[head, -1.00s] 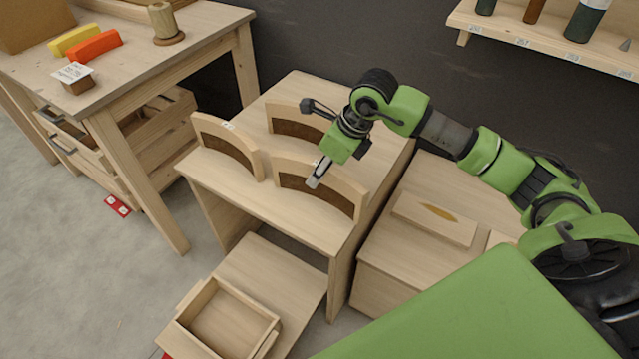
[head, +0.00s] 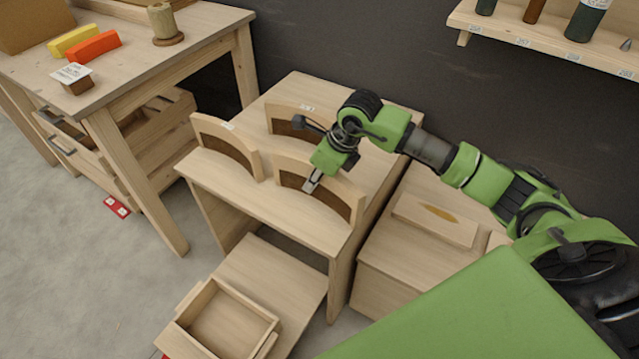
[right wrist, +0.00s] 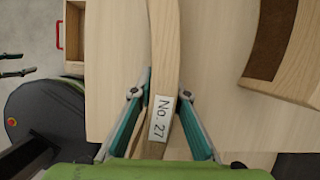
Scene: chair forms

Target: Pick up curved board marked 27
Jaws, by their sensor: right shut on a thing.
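The curved board marked No. 27 (head: 347,192) stands upright on the light wooden table, nearest the front right, with a brown inner face. Its label (right wrist: 159,118) shows between my fingers in the right wrist view. My right gripper (head: 311,185) is shut on this board, one finger on each side of its top edge; it also shows in the right wrist view (right wrist: 161,95). The board still appears to rest on the table. What seem to be the two fingers of my left gripper (right wrist: 20,65) show apart at the left edge of the right wrist view.
Two similar curved boards stand close by, one at the left (head: 225,140) and one behind (head: 290,113). A low wooden box (head: 437,218) is at the right. An open tray (head: 228,318) lies below in front. A shelf (head: 540,40) hangs on the back wall.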

